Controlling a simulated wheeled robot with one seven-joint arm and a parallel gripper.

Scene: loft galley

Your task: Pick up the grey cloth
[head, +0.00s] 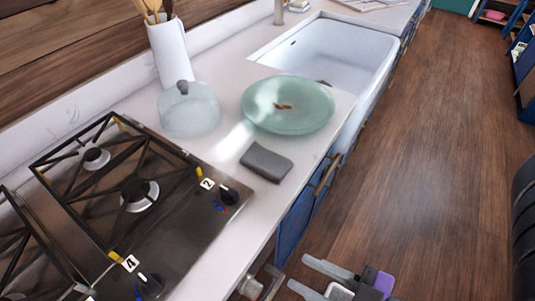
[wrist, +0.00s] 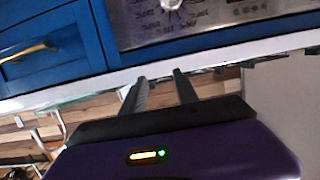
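The grey cloth (head: 266,163) lies folded into a small flat block on the white counter, between the stove and a green plate, near the counter's front edge. My gripper (head: 299,271) is in front of the counter at the bottom of the head view, apart from the cloth and to its lower right. Its two fingers point left toward the counter and stand apart with nothing between them. In the wrist view the fingers (wrist: 159,77) also show a gap, pointing at the counter and oven front. The cloth is not visible in the wrist view.
The pale green plate (head: 262,124) holds small reddish-brown bits, just behind the cloth. A glass dome (head: 190,112) stands to its left. The gas stove (head: 180,205) with knobs is left of the cloth. A white sink (head: 345,62) lies beyond. Wooden floor (head: 430,170) is open to the right.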

